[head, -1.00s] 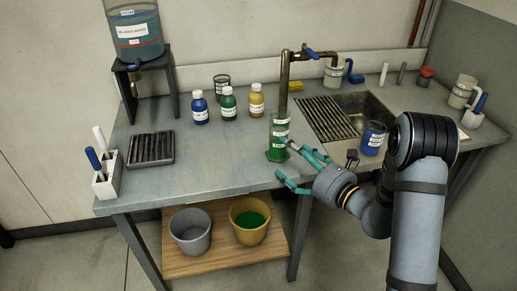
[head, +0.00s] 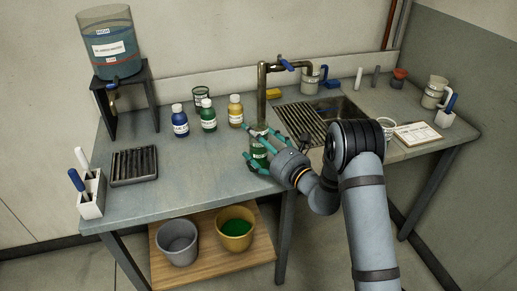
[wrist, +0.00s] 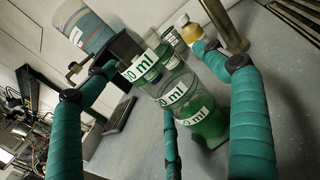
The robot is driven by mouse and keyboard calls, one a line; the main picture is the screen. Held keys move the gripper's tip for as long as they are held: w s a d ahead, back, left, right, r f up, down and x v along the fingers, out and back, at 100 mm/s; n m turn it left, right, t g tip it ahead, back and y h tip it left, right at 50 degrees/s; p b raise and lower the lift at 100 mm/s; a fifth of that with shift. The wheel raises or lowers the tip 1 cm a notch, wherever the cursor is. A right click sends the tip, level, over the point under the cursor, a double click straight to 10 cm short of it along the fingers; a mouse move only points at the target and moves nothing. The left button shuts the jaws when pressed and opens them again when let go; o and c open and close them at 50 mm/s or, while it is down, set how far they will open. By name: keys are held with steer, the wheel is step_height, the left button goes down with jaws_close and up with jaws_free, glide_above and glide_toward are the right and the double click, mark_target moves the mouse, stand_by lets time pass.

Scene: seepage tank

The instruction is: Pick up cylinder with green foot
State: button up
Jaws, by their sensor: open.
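The clear cylinder with a green foot (head: 259,151) stands at the front of the bench in the head view, holding green liquid and partly hidden behind my fingers. In the wrist view the cylinder (wrist: 176,90) shows white labels reading "ml", with green at its lower end. My gripper (head: 246,142) has teal fingers, spread open around the cylinder from the right. In the wrist view my gripper (wrist: 157,58) has fingers on both sides of the cylinder and a third near its lower part. I cannot tell whether any finger touches it.
Blue (head: 180,122), green (head: 208,118) and yellow (head: 236,110) capped bottles stand behind-left of the cylinder. A tap (head: 262,90) rises behind it, beside the sink grate (head: 300,122). A black rack (head: 134,166) lies left. Bare bench separates rack and cylinder.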

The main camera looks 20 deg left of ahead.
steer(key=shift+a, duration=0.1)
steer(key=shift+c, duration=1.3)
steer(key=c, duration=1.5)
steer(key=shift+r, duration=0.15)
steer(key=shift+c, duration=0.2)
